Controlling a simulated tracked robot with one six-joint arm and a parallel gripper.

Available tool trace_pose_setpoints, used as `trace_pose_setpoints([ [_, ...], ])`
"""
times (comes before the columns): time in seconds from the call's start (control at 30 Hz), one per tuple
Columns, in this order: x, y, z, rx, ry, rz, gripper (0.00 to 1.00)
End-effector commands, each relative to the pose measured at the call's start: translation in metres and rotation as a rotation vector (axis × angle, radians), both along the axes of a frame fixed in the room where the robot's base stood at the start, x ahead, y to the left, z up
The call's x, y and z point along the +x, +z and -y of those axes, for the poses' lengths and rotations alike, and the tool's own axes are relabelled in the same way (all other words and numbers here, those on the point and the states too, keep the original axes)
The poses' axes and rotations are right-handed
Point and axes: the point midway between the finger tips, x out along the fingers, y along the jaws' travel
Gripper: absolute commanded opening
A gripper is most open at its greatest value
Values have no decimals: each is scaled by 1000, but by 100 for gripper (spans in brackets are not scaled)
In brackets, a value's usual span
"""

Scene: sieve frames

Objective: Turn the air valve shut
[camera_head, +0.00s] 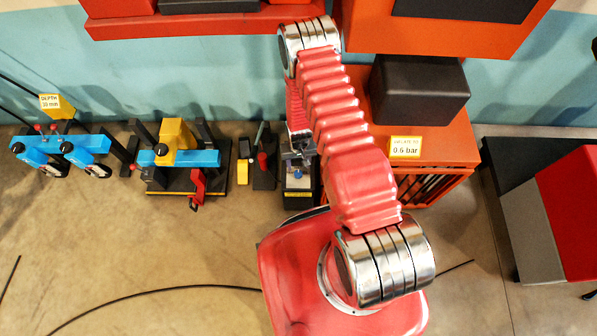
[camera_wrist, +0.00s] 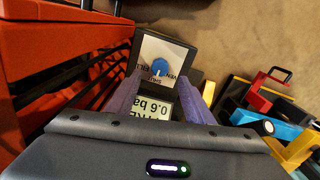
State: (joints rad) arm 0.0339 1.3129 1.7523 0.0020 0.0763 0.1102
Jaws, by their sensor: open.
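The air valve is a blue knob (camera_wrist: 160,67) on a white lettered plate (camera_wrist: 178,50), fixed to a dark box. In the wrist view the knob lies ahead of my gripper (camera_wrist: 170,82), between the lines of its two purple-grey fingers. The fingers are apart with nothing held, and I cannot tell whether they touch the knob. Which word the knob points to is too small to tell. A display (camera_wrist: 160,108) below the plate shows 0.6 bar upside down. In the head view the small blue knob (camera_head: 297,173) shows below my arm, which hides much of the gripper.
Blue and yellow tools (camera_head: 182,157) stand to the left. A black cable (camera_head: 150,290) lies on the floor. The front left floor is mostly free.

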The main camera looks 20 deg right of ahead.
Motion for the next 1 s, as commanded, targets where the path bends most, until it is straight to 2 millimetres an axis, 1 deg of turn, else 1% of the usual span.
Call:
trace_pose_setpoints([
  [0.03,-1,-7,0,0,0,-2,48],
  [0.4,-1,-47,0,0,0,-1,48],
  [0.6,0,-65,0,0,0,0,48],
  [0.77,0,-72,0,0,0,0,48],
  [1.0,0,-73,0,0,0,0,48],
])
